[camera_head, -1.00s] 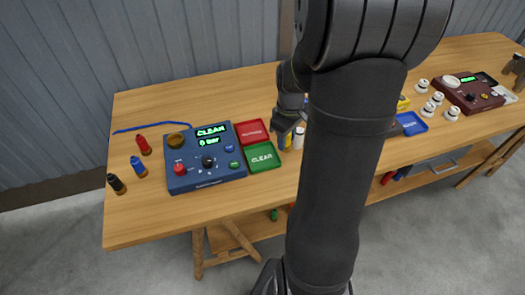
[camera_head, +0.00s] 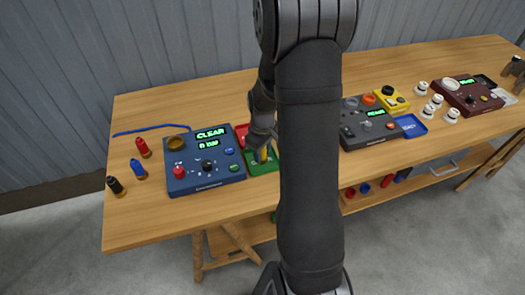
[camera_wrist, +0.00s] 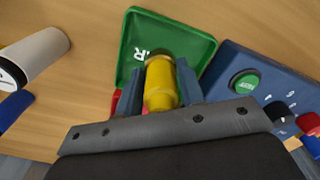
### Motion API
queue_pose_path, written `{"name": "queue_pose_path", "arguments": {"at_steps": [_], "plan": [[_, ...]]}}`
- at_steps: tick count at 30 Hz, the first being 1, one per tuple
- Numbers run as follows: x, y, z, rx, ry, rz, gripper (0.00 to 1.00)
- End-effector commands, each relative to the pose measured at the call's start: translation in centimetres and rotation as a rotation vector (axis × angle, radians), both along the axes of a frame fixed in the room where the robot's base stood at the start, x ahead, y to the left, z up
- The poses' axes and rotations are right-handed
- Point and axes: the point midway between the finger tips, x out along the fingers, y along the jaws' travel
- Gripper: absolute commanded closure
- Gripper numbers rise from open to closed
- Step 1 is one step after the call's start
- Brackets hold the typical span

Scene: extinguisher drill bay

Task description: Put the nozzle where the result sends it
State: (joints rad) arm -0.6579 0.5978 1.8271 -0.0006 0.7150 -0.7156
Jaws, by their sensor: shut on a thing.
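A yellow nozzle (camera_wrist: 160,90) is held between the two fingers of my gripper (camera_wrist: 160,84) in the wrist view. Its front end overlaps the green tray (camera_wrist: 134,32), which bears partly covered lettering. In the head view my gripper (camera_head: 261,150) and the yellow nozzle (camera_head: 264,155) are over the green tray (camera_head: 262,169). I cannot tell whether the nozzle touches the tray floor. The blue test unit (camera_head: 205,180) reads CLEAR on its green display (camera_head: 211,133). The red tray (camera_head: 241,131) behind is mostly hidden by my arm.
Red (camera_head: 142,146), blue (camera_head: 138,168) and black (camera_head: 115,187) nozzles stand at the left. A grey unit (camera_head: 365,130), blue tray (camera_head: 412,125) and maroon unit (camera_head: 470,95) are at the right.

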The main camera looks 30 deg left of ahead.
Motion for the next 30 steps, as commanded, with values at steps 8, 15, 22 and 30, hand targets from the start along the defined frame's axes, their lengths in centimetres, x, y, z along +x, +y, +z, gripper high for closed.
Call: {"name": "queue_pose_path", "arguments": {"at_steps": [8, 15, 22, 30], "plan": [[0.0, 0.0, -0.3, 0.000, 0.000, 0.000, 0.51], [0.0, 0.0, -0.3, 0.000, 0.000, 0.000, 0.43], [0.0, 0.0, 0.7, 0.002, -0.001, 0.000, 0.43], [0.0, 0.0, 5.6, 0.003, -0.004, 0.000, 0.43]]}}
